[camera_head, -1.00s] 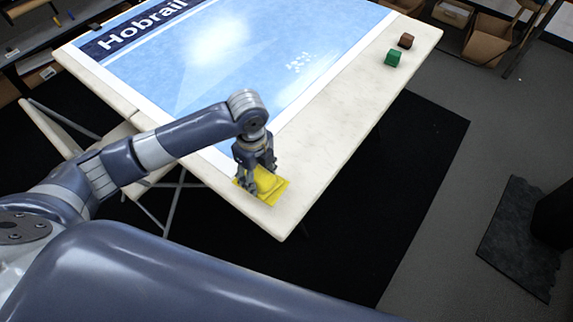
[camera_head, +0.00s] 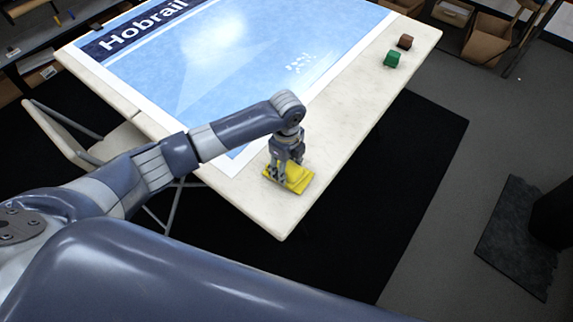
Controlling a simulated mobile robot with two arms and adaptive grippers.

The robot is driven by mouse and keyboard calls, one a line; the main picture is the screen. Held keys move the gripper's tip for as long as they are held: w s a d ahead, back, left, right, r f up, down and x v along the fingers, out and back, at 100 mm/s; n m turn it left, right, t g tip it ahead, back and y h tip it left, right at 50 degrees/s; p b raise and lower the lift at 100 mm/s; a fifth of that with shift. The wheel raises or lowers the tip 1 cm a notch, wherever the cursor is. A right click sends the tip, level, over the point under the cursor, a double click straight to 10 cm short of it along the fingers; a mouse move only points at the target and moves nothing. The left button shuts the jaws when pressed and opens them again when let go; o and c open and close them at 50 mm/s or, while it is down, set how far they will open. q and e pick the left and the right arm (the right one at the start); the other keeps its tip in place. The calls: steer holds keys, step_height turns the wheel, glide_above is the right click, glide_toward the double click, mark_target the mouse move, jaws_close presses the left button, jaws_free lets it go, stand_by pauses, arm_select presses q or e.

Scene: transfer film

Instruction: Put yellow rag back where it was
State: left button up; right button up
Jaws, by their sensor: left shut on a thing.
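The yellow rag (camera_head: 298,180) is at the near end of the white table (camera_head: 255,208), on the bare strip beside the blue poster. My left gripper (camera_head: 280,178) points down and is shut on the rag. I cannot tell whether the rag touches the tabletop or hangs just above it. The gripper's fingers hide part of the rag. My right gripper is not in view.
The blue "Hobrail" poster (camera_head: 240,65) covers much of the table. A folding chair (camera_head: 75,140) stands at the left.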

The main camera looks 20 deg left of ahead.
arm_select(q)
steer(key=o, duration=0.9)
steer(key=shift+f, duration=0.15)
steer(key=shift+o, duration=0.2)
step_height(320, 180, up, 12)
steer(key=shift+r+b, duration=0.2)
steer(key=shift+b, duration=0.1)
